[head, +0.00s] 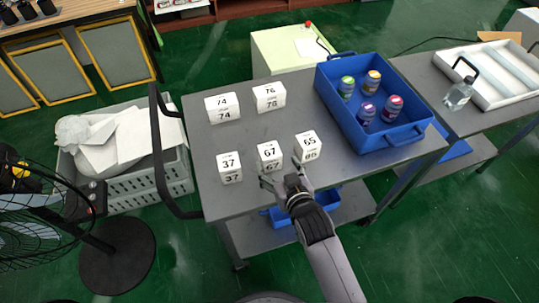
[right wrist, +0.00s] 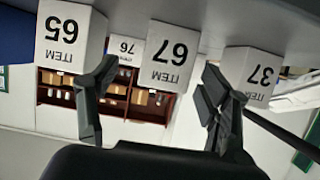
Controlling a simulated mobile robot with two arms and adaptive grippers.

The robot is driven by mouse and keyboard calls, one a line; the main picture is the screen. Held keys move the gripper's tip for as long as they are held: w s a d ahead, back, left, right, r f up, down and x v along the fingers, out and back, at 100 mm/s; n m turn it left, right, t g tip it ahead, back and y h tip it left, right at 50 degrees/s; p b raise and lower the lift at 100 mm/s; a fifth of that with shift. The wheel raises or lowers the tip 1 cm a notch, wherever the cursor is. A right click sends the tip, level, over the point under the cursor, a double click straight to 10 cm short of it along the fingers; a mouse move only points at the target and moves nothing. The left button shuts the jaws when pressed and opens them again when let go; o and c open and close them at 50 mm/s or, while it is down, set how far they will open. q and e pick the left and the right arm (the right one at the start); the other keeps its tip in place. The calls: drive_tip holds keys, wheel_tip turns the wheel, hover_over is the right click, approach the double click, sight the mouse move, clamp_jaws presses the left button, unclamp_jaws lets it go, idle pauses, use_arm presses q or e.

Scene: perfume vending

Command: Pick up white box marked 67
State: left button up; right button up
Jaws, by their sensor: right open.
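The white box marked 67 (head: 270,156) stands upright near the front edge of the grey cart, between the box marked 37 (head: 229,167) and the box marked 65 (head: 307,146). My right gripper (head: 280,180) is open and empty at the cart's front edge, just in front of box 67. In the right wrist view the picture is upside down, and box 67 (right wrist: 170,55) appears between and beyond the two open fingers (right wrist: 155,105). Box 65 (right wrist: 68,38) is on the left there and box 37 (right wrist: 252,75) on the right. My left gripper is not in view.
Boxes marked 74 (head: 223,107) and 76 (head: 269,96) stand farther back on the cart (head: 205,185). A blue crate (head: 345,122) with several bottles sits at the right. A black fan (head: 45,200) stands at the left. The cart's middle is clear.

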sight(273, 161)
drive_tip(key=shift+a+r+p+x, duration=0.1)
drive_tip(key=shift+p+x, duration=0.05)
drive_tip(key=shift+x, duration=0.8)
drive_tip(key=shift+a+r+p+x, duration=0.15)
drive_tip(key=shift+x, duration=0.8)
drive_tip(key=shift+a+r+p+x, duration=0.1)
drive_tip(key=shift+p+x, duration=0.05)
drive_tip(key=shift+x, duration=0.8)
drive_tip(key=shift+c, duration=0.2)
drive_tip(key=c, duration=1.2)
